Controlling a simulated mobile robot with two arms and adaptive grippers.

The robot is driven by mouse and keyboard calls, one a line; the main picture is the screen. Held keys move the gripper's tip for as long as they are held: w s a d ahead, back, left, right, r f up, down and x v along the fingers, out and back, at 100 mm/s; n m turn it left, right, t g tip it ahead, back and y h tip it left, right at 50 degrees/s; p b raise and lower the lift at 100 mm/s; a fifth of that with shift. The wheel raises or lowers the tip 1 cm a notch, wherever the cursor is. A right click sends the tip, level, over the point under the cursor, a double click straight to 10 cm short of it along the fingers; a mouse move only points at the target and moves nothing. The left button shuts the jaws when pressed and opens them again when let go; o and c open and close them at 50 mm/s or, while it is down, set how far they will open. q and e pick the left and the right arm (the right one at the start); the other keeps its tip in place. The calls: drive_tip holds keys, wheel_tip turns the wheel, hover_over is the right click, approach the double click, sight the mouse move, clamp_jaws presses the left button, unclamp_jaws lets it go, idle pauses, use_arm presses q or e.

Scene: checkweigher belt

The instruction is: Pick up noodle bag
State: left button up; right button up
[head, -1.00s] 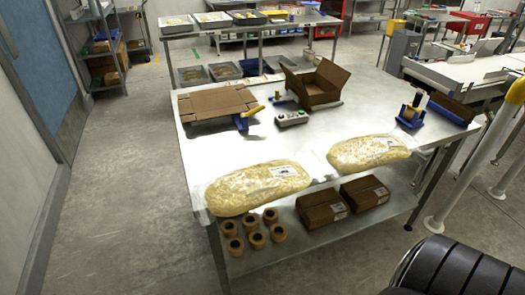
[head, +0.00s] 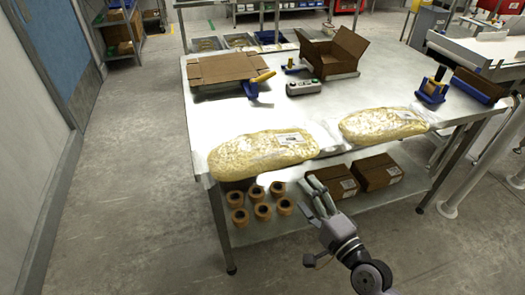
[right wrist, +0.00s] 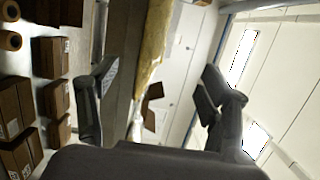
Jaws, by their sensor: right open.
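Two clear bags of pale yellow noodles lie on the steel table. The left noodle bag (head: 262,153) lies at the table's front left edge, with a white label on top. The right noodle bag (head: 382,125) lies farther right along the same edge, also labelled. My right gripper (head: 315,190) is in front of the table, below the front edge and between the two bags, apart from both. In the right wrist view my right gripper (right wrist: 160,95) is open and empty, with a noodle bag (right wrist: 153,45) showing beyond and between its fingers. My left gripper is not in view.
The steel table (head: 215,105) holds a flat carton (head: 222,68), an open box (head: 333,52), a control box (head: 303,87) and tape dispensers (head: 433,88). Its lower shelf holds brown boxes (head: 377,172) and tape rolls (head: 262,211). The floor at left is clear.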

sight(279, 164)
drive_tip(key=x, duration=1.5)
drive_tip(key=shift+w+a+f+p, duration=0.1)
drive_tip(key=shift+a+f+p, duration=0.1)
drive_tip(key=shift+p, duration=0.1)
drive_tip(key=shift+r, duration=0.1)
drive_tip(key=shift+c, duration=0.6)
clamp_jaws()
drive_tip(key=shift+r, duration=0.15)
